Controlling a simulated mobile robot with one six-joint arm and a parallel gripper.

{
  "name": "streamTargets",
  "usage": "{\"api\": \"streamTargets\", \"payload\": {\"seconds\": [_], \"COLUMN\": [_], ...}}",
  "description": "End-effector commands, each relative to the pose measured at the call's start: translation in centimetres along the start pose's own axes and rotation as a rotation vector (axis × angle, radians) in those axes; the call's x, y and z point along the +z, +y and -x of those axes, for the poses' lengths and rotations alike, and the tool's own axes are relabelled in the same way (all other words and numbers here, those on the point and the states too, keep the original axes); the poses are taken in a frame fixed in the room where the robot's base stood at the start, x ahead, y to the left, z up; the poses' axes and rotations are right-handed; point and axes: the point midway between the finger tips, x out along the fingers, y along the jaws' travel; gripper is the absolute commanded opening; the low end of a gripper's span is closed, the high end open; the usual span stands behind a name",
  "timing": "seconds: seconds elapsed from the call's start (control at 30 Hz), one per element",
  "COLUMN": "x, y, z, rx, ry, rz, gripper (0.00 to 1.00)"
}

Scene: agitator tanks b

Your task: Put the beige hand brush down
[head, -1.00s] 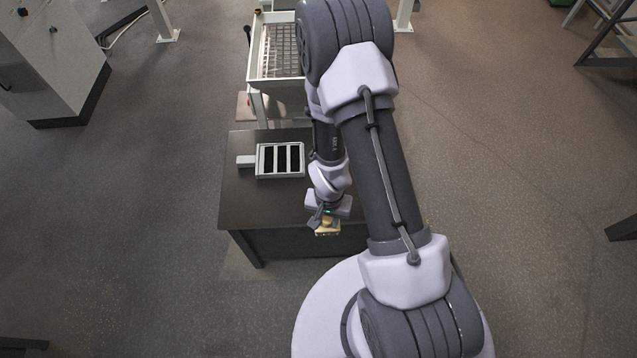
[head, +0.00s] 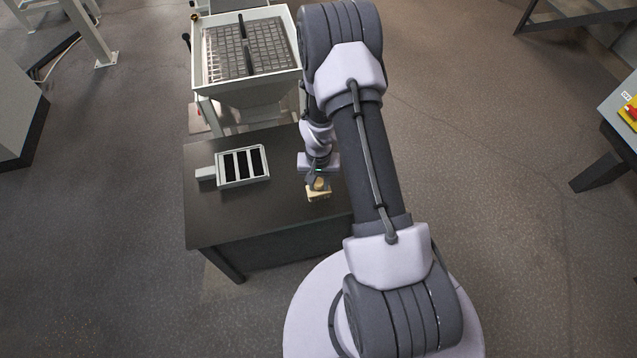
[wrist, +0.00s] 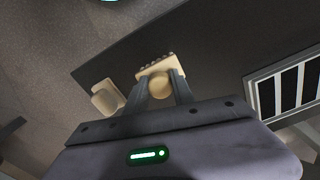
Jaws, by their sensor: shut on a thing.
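The beige hand brush (head: 319,193) is held in my gripper (head: 317,182), over the right part of a dark table (head: 225,218). I cannot tell how high the brush is above the table. My arm hides the table's right side in the head view.
A grey slotted tray (head: 205,173) lies on the table's left part, also at right in the wrist view (wrist: 252,97). A pale beige block (wrist: 107,97) is left of the brush. A hopper with a grate (head: 250,88) stands behind the table. Bare table lies in front of the tray.

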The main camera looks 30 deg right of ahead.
Motion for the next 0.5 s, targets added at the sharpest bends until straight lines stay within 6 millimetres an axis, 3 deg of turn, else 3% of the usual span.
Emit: {"api": "streamTargets", "payload": {"seconds": [0.03, 0.07, 0.17, 0.5], "x": [0.01, 0.02, 0.03, 0.02], "y": [0.00, 0.00, 0.00, -0.01], "z": [-0.32, -0.27, -0.19, 0.48], "rx": [0.000, 0.000, 0.000, 0.000], "ry": [0.000, 0.000, 0.000, 0.000], "rz": [0.000, 0.000, 0.000, 0.000], "gripper": [0.00, 0.34, 0.51, 0.51]}}
